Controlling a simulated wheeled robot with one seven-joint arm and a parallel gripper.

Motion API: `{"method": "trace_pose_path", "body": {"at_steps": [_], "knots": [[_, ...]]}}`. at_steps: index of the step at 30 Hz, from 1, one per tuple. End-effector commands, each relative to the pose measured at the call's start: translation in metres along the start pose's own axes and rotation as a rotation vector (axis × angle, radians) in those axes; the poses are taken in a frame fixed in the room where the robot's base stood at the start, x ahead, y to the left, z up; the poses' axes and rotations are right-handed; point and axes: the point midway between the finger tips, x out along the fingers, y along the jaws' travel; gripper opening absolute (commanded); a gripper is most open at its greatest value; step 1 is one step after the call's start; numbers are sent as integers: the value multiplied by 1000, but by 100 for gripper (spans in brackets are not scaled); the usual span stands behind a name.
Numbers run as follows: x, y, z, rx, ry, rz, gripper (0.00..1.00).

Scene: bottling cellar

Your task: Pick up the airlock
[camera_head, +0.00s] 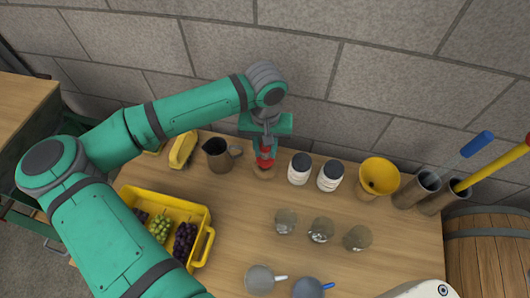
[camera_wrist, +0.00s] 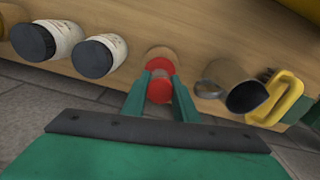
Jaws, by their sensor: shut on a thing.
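The airlock (camera_head: 265,156) is a small thing with red parts, near the back edge of the wooden table, in the head view. In the wrist view the airlock (camera_wrist: 160,88) sits between my two fingers, red at its top and rim. My gripper (camera_head: 267,142) reaches down onto it from above and is shut on it. In the wrist view my gripper (camera_wrist: 161,84) has one green finger on each side. A tan round piece (camera_head: 264,172) shows just beneath the airlock. I cannot tell whether the airlock is clear of it.
A dark pitcher (camera_head: 218,155) stands close left, with a yellow-handled thing (camera_head: 183,150) beyond. Two dark-lidded white jars (camera_head: 300,168) stand close right, then a yellow funnel (camera_head: 378,177). Several glasses (camera_head: 321,230) and a yellow grape crate (camera_head: 204,240) stand nearer. Bare table lies between.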

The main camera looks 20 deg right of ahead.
Motion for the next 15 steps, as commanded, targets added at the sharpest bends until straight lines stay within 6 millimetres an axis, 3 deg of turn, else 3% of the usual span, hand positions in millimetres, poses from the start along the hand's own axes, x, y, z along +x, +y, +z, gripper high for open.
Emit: {"method": "trace_pose_path", "body": {"at_steps": [8,15], "knots": [[-55,12,46,5,2,-4,4],[-78,27,97,4,-1,-2,4]]}}
